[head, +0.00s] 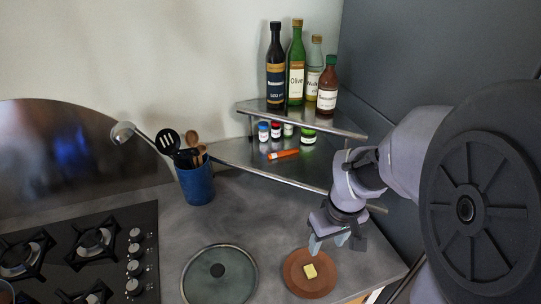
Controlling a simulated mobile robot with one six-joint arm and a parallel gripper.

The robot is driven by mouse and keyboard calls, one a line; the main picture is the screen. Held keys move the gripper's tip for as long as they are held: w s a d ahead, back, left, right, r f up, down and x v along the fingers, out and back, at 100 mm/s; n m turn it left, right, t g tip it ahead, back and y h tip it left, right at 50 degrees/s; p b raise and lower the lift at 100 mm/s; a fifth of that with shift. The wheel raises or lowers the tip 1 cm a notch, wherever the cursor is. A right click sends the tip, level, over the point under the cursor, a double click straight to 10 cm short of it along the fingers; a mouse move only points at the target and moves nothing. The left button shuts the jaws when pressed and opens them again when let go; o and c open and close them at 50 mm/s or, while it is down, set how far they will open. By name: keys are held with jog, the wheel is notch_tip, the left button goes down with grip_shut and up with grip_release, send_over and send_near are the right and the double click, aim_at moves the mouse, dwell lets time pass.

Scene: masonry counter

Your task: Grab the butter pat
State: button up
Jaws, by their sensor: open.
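The butter pat (310,271) is a small yellow block. It lies on a round brown plate or board (297,284) near the front right of the counter. My gripper (328,246) hangs above and slightly behind the butter pat, with its fingers pointing down. It is open and holds nothing. The fingertips look apart from the butter, but the exact height above it is hard to tell.
A pan lid (215,293) lies left of the brown plate. A blue utensil crock (196,184) and gas hob (85,255) stand further left. A corner shelf (345,127) behind holds bottles (296,65), small jars and an orange object (284,154). The counter's right edge is close.

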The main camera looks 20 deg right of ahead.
jog(key=b, duration=0.3)
send_near(311, 271)
jog(key=f+b, duration=0.1)
jog(key=f, duration=0.1)
jog(key=f+b, duration=0.1)
jog(key=f, duration=0.2)
jog(key=w+f+b, duration=0.1)
jog(key=f+b, duration=0.1)
jog(key=f, duration=0.1)
jog(key=shift+w+a+f, duration=0.1)
jog(key=shift+f, duration=0.05)
grip_shut()
